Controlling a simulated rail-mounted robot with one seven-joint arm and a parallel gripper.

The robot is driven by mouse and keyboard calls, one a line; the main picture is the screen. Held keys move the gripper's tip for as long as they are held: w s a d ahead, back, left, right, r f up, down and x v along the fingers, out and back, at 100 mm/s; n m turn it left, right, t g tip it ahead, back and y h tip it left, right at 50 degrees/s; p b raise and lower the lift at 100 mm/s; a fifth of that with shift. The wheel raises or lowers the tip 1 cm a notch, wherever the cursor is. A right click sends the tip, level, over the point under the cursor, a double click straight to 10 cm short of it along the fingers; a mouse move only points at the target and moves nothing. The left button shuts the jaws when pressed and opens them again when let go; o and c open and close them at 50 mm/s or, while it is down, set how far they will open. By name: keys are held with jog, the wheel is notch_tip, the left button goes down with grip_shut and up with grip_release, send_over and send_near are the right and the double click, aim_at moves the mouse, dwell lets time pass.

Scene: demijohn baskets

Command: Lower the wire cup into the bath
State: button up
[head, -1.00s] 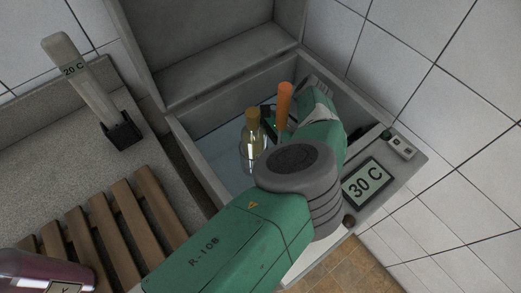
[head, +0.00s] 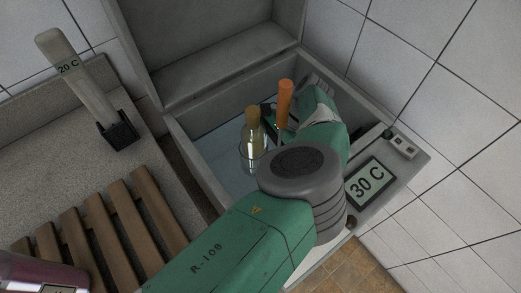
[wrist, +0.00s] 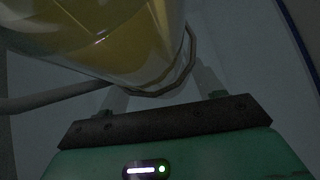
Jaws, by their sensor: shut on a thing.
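The wire cup (wrist: 188,62) is a thin ring around a clear bottle (head: 253,134) with yellow liquid and a tan stopper. An upright orange handle (head: 285,98) stands beside the bottle. My gripper (wrist: 160,88) is shut on the wire cup, close beside the bottle; its exact grip point is dim. The cup and bottle hang inside the open grey bath (head: 190,150), within its walls. The bottle's yellow body also fills the top of the wrist view (wrist: 105,35). My forearm hides the bath's near right part, and the cup's height above the bath's floor is unclear.
A display reading 30 C (head: 369,183) sits on the bath's right rim. The raised lid (head: 205,45) stands behind. At left are a 20 C paddle (head: 75,75) in a black holder, a wooden slatted rack (head: 110,230) and a dark red bottle (head: 40,272).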

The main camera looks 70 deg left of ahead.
jog(key=shift+f+b, duration=1.3)
jog(key=shift+b, duration=0.15)
dwell(0.3)
jog(key=shift+f+b, duration=0.5)
jog(key=shift+f, duration=0.65)
dwell(0.4)
jog(key=o, duration=1.4)
jog(key=shift+c, duration=0.2)
jog(key=shift+f, duration=0.1)
